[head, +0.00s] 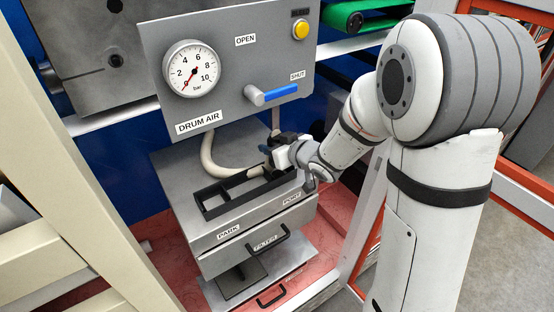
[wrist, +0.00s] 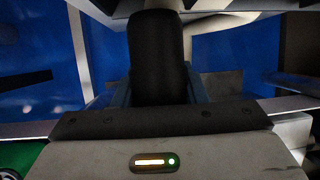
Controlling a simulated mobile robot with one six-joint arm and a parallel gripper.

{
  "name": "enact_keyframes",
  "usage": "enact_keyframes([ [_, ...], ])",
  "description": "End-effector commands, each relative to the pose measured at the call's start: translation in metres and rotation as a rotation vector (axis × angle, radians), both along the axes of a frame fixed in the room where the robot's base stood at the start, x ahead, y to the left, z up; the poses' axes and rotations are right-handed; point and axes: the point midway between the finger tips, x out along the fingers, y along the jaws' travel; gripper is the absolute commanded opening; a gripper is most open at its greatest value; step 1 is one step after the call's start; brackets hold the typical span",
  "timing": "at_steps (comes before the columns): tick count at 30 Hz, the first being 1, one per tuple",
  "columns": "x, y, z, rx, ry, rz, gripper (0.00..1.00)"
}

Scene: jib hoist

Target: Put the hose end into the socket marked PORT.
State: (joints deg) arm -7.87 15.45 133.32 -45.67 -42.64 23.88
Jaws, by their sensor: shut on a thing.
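A cream hose (head: 212,158) hangs from under the gauge panel and curves right to my gripper (head: 268,158). My gripper is shut on the hose end, a thick black cylinder (wrist: 158,55) in the wrist view, with bluish jaws at both sides. The label PORT (head: 291,199) is on the right of the grey cabinet's front edge, and PARK (head: 228,232) is on its left. A black divided tray (head: 222,212) lies on the cabinet top behind these labels. My gripper is over the tray's right part. The PORT socket itself is hidden or cannot be made out.
The panel above carries a gauge (head: 191,69), a blue-handled valve lever (head: 280,91) pointing toward SHUT, and a yellow button (head: 300,30). A FILTER drawer handle (head: 270,243) sticks out below. A beige frame (head: 60,150) stands at left, a pale post (head: 368,225) at right.

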Motion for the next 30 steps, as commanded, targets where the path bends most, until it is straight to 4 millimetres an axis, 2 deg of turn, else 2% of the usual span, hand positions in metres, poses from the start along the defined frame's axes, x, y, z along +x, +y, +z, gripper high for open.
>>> enact_keyframes([
  [5, 0.001, -0.003, -0.015, 0.001, 0.001, -0.007, 0.12],
  [10, 0.001, -0.005, -0.039, 0.000, 0.003, -0.009, 0.12],
  [22, 0.002, -0.006, -0.046, 0.001, -0.002, -0.013, 0.12],
  [23, 0.002, -0.006, -0.044, 0.001, -0.002, -0.013, 0.41],
  [30, 0.002, -0.007, -0.044, 0.000, -0.001, -0.013, 0.60],
])
